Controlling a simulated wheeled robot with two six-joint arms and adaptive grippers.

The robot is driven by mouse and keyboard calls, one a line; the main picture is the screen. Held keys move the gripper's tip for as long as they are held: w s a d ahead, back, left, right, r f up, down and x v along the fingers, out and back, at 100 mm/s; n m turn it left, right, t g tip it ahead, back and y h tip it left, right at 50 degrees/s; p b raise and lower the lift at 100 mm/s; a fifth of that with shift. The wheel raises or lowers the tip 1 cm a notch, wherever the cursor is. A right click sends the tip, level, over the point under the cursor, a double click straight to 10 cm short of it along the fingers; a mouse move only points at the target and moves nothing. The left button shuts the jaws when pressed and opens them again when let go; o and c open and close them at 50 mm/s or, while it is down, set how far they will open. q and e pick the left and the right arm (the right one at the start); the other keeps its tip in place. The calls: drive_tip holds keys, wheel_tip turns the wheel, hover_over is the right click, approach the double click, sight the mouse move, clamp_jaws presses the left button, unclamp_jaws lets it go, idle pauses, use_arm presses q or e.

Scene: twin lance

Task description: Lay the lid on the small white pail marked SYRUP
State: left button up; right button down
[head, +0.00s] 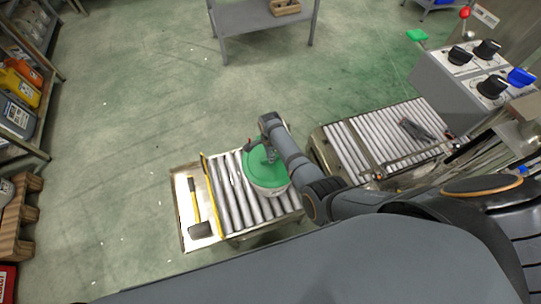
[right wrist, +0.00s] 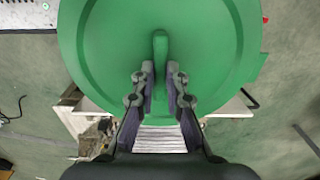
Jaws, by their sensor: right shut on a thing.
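The green round lid (head: 254,168) is at the roller conveyor in the head view. It fills the upper right wrist view (right wrist: 205,40), with its upright handle (right wrist: 160,50) between the fingers. My right gripper (head: 268,152) is shut on that handle; its two fingers also show in the right wrist view (right wrist: 159,78). A white pail (head: 272,191) shows below the lid's near edge, mostly hidden by the lid. I cannot tell whether the lid touches the pail's rim or is just above it. No SYRUP marking can be read. My left gripper is not in view.
The pail is on a short roller conveyor (head: 236,199). A mallet (head: 197,214) lies on a tray at its left, beyond a yellow strip. A second roller conveyor (head: 352,150) and a control box with knobs (head: 455,85) stand right. Open green floor lies behind.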

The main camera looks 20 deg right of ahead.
drive_tip(key=shift+f, duration=0.15)
drive_tip(key=c, duration=1.3)
unclamp_jaws()
drive_tip(key=shift+o, duration=0.5)
drive_tip(key=o, duration=0.4)
wheel_tip(320, 180, up, 7)
drive_tip(key=p, duration=0.7)
drive_tip(key=shift+p, duration=0.3)
